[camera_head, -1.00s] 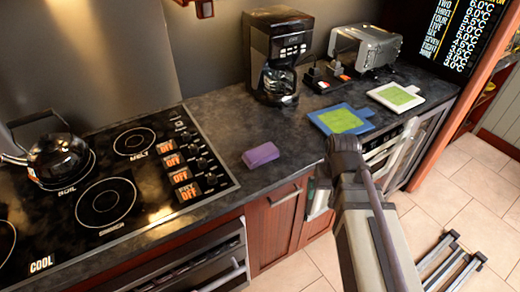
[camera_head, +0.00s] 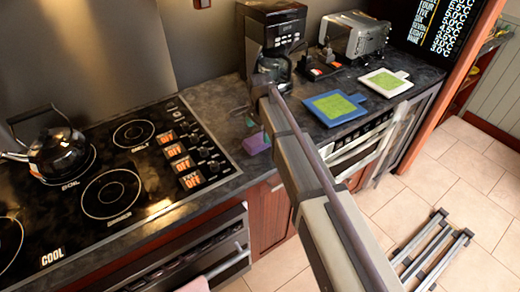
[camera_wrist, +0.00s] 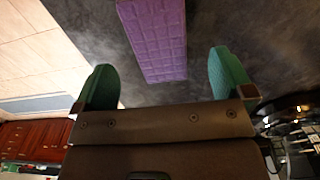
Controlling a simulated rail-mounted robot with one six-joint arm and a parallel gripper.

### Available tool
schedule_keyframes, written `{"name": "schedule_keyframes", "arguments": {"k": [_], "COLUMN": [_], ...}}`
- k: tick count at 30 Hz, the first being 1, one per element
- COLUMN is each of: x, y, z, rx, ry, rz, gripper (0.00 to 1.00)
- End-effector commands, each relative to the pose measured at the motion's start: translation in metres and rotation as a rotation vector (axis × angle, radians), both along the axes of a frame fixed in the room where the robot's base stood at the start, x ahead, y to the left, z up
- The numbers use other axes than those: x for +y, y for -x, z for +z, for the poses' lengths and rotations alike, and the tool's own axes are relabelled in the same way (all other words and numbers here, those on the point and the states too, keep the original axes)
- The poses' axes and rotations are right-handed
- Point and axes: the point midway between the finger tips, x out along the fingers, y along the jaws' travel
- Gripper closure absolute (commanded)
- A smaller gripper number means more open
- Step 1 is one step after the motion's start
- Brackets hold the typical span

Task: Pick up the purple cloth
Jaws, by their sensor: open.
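The purple cloth (camera_head: 257,143) is a folded block on the dark counter, just right of the stove. In the head view my arm partly covers it. In the wrist view the purple cloth (camera_wrist: 157,38) lies ahead of my gripper (camera_wrist: 165,78), between the lines of its two green fingers. The fingers are spread wide and nothing is between them. In the head view my gripper (camera_head: 249,115) is over the counter beside the cloth, mostly hidden by my wrist. I cannot tell its exact height above the counter.
The stove (camera_head: 110,185) with a kettle (camera_head: 58,150) is on the left. A coffee maker (camera_head: 270,40) stands behind the cloth. A blue board (camera_head: 336,107), a white board (camera_head: 385,82) and a toaster (camera_head: 353,35) are on the right. Counter between stove and blue board is mostly free.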

Motion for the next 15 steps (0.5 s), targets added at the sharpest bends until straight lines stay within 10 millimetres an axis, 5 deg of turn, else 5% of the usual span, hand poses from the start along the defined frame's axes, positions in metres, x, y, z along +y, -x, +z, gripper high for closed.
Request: {"name": "schedule_keyframes", "arguments": {"k": [4, 12, 15], "x": [0.000, -0.002, -0.002], "y": [0.000, -0.001, -0.001], "z": [-0.006, -0.055, -0.053], "rx": [0.000, 0.000, 0.000], "ry": [0.000, 0.000, 0.000], "rz": [0.000, 0.001, 0.001], "gripper": [0.01, 0.01, 0.01]}}
